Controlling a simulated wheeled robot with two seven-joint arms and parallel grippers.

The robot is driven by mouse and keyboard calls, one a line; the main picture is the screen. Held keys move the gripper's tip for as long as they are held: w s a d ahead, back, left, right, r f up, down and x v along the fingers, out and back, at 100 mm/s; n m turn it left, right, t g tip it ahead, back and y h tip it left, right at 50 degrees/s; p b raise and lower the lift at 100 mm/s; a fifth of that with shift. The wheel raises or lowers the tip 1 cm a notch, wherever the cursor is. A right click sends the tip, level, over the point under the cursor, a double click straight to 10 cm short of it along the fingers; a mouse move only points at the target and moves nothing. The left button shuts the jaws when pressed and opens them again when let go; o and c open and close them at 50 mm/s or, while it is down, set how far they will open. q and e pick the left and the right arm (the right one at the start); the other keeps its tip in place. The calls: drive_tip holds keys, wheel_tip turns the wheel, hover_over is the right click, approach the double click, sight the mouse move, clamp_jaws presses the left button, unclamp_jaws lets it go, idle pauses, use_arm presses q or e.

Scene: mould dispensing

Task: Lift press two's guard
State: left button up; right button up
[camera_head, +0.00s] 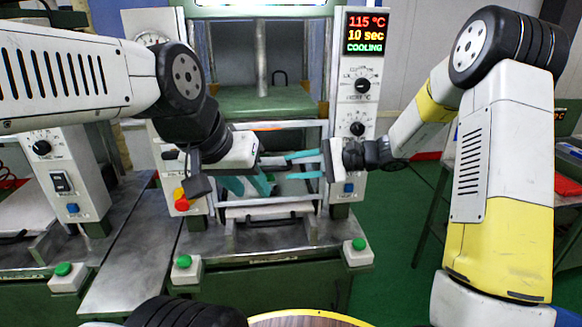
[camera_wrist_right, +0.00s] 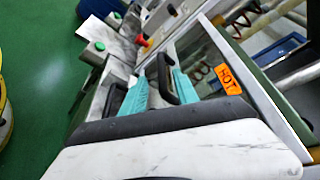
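Press two's guard (camera_wrist_right: 258,95) is a clear panel in a pale frame, with an orange HOT label (camera_wrist_right: 228,79) and a dark bar handle (camera_wrist_right: 166,78). In the head view the guard (camera_head: 290,137) spans the front of the middle press and seems to be down. My right gripper (camera_head: 304,165) has its teal fingers apart in front of the guard. In the right wrist view the handle shows between those fingers (camera_wrist_right: 160,92), and I cannot tell whether they touch it. My left gripper (camera_head: 250,184) is just left and lower, by the press opening. Its finger gap is unclear.
The press display (camera_head: 366,33) reads 115 °C, 10 sec, COOLING. A red stop button (camera_head: 181,203) and green buttons (camera_head: 183,262) (camera_head: 359,244) stand on the front. A dark handle (camera_head: 270,222) sits below the opening. Another press (camera_head: 62,180) stands at left.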

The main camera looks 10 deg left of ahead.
sight(277, 168)
drive_tip(key=shift+w+a+f, duration=0.1)
drive_tip(key=shift+w+f, duration=0.1)
drive_tip(key=shift+w, duration=0.1)
drive_tip(key=shift+w+a+f, duration=0.1)
drive_tip(key=shift+a, duration=0.15)
drive_tip(key=x, duration=0.7)
drive_tip(key=shift+c, duration=0.5)
clamp_jaws()
idle(0.5)
